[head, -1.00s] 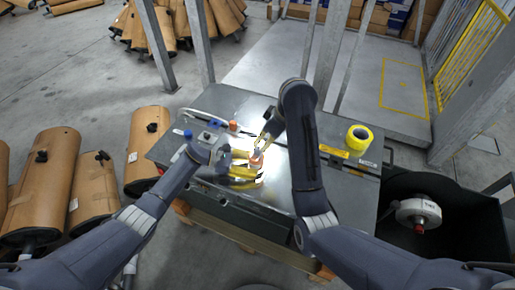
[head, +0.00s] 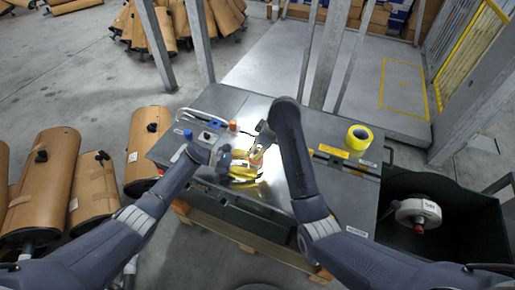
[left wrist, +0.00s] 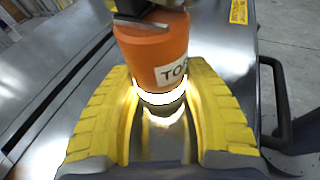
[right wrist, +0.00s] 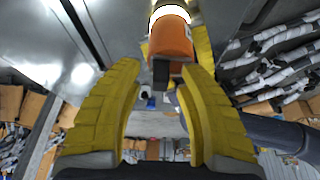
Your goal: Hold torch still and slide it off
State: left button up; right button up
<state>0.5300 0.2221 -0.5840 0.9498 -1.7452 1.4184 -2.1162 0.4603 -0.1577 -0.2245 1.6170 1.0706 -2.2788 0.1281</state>
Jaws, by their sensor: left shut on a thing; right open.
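The torch (head: 257,157) has an orange body and a bright white glowing ring. My right gripper (head: 262,143) is open, close above the torch. In the right wrist view, the orange body (right wrist: 171,40) and a dark block at its end lie ahead, between the open fingertips. Whether they touch is unclear.
A black bin with a white reel (head: 418,211) stands at right. Cardboard-wrapped mufflers (head: 48,180) stand at left.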

jog(key=shift+c, duration=0.4)
grip_shut()
jog(key=shift+s+a, duration=0.35)
jog(key=shift+s, duration=0.25)
jog(key=shift+s+a, duration=0.35)
jog(key=shift+s, duration=0.25)
jog(key=shift+o, duration=0.4)
grip_release()
